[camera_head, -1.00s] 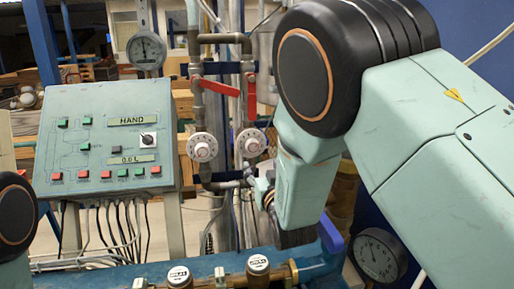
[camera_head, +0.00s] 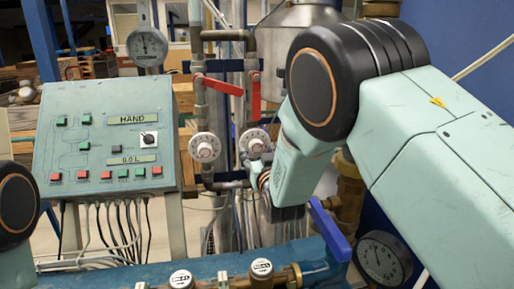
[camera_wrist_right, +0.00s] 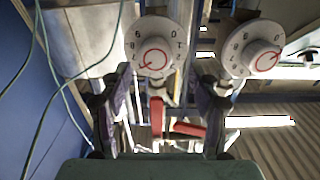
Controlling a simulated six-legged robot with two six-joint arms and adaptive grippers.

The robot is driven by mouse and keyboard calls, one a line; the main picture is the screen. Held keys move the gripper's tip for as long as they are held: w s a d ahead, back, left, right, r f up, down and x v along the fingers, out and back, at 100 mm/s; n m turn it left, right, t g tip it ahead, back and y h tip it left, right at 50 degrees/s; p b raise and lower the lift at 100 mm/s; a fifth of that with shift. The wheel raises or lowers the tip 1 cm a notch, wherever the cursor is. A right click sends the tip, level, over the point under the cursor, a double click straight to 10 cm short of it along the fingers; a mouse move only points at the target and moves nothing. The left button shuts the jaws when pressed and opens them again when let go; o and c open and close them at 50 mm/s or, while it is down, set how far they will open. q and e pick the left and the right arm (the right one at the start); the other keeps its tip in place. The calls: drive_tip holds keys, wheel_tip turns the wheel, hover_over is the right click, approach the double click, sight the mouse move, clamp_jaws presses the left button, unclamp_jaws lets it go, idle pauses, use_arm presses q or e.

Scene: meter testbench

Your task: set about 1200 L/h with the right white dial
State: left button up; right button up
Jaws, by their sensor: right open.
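The right white dial (camera_head: 254,142) sits on the right pipe, right of the left white dial (camera_head: 204,147). The wrist view looks upside down: there the right dial (camera_wrist_right: 153,47) is on the left and the left dial (camera_wrist_right: 248,48) on the right. My right gripper (camera_wrist_right: 165,85) is open and empty. Its two dark fingers stand apart, with the right dial beyond and roughly between them; I see no clear contact. In the head view my forearm largely hides this gripper. Of my left arm only a joint shows at the left edge. The flow setting is not readable.
Red levers (camera_head: 218,85) sit on the pipes above the dials. A control panel (camera_head: 105,135) reading HAND and 0.0 L stands left. A blue handle (camera_head: 330,230) and a round gauge (camera_head: 383,258) are lower right. A blue bench (camera_head: 220,268) runs along the front.

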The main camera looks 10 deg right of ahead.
sight(257, 149)
drive_tip(key=w, duration=0.2)
drive_tip(key=w+d, duration=0.1)
drive_tip(key=shift+w+f, duration=0.1)
drive_tip(key=shift+f, duration=0.3)
drive_tip(key=shift+s+a+r, duration=0.3)
drive_tip(key=shift+s+a, duration=0.1)
drive_tip(key=shift+s, duration=0.05)
drive_tip(key=shift+c, duration=0.7)
drive_tip(key=shift+w+d+f, duration=0.25)
drive_tip(key=shift+w+d, duration=0.1)
drive_tip(key=shift+w, duration=0.05)
drive_tip(key=c, duration=0.5)
drive_tip(key=shift+a, duration=0.25)
drive_tip(key=c, duration=0.4)
drive_tip(key=shift+c, duration=0.7)
drive_tip(key=shift+d+m, duration=0.15)
drive_tip(key=shift+m, duration=0.15)
drive_tip(key=shift+r+m, duration=0.1)
drive_tip(key=shift+m, duration=0.5)
